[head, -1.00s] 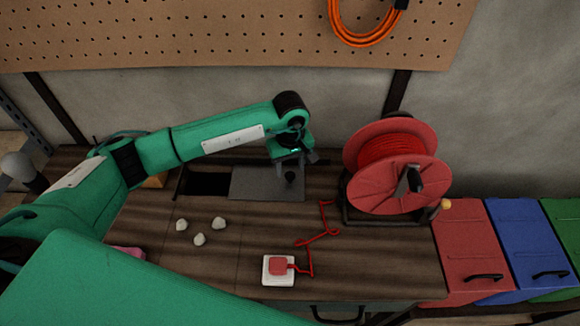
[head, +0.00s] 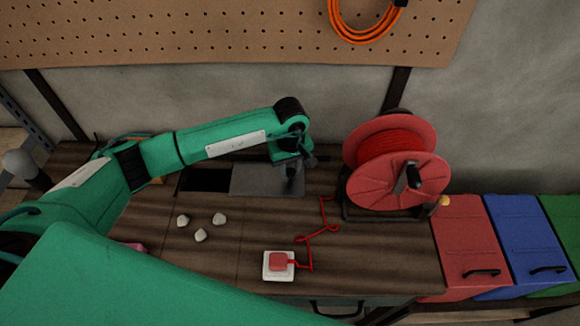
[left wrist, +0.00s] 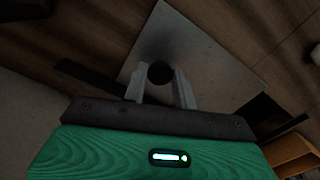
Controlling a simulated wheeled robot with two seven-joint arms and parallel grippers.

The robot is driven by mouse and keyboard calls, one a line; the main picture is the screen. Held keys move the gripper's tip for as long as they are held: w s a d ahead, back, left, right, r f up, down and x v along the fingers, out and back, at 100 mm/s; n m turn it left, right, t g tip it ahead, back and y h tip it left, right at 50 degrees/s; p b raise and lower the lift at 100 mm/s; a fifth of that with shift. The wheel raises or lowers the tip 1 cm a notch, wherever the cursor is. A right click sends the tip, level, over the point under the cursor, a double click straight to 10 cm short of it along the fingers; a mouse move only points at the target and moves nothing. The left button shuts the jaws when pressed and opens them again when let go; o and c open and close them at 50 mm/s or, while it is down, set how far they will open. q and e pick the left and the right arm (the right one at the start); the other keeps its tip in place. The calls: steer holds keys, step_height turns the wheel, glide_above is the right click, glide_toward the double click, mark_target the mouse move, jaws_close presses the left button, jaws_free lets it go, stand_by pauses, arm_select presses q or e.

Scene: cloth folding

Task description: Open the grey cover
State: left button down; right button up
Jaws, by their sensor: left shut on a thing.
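The grey cover (head: 250,181) is a flat plate lying on the wooden table top, at the back. It also shows in the left wrist view (left wrist: 205,65). A dark opening (head: 205,181) shows just left of it. A round black knob (left wrist: 160,73) stands on the cover. My left gripper (head: 291,180) is down at the cover's right part, its fingers (left wrist: 161,88) shut on the knob, one on each side. In the head view the gripper mostly hides the knob. My right gripper is not in view.
A red cable reel (head: 395,175) stands close to the right of my left gripper. Several small white stones (head: 200,235) and a white box with a red button (head: 278,265) lie in front, with a thin red cord. Bare table lies between them.

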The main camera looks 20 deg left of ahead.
arm_select(q)
steer(key=d+b, duration=0.1)
steer(key=d, duration=0.1)
steer(key=w+d+b, duration=0.1)
steer(key=d, duration=0.1)
steer(key=shift+w+f+b, duration=0.1)
steer(key=shift+f+b, duration=0.05)
steer(key=shift+b, duration=0.25)
steer(key=shift+w+d, duration=0.1)
steer(key=shift+d, duration=0.2)
steer(key=shift+r, duration=0.2)
steer(key=c, duration=1.1)
jaws_free()
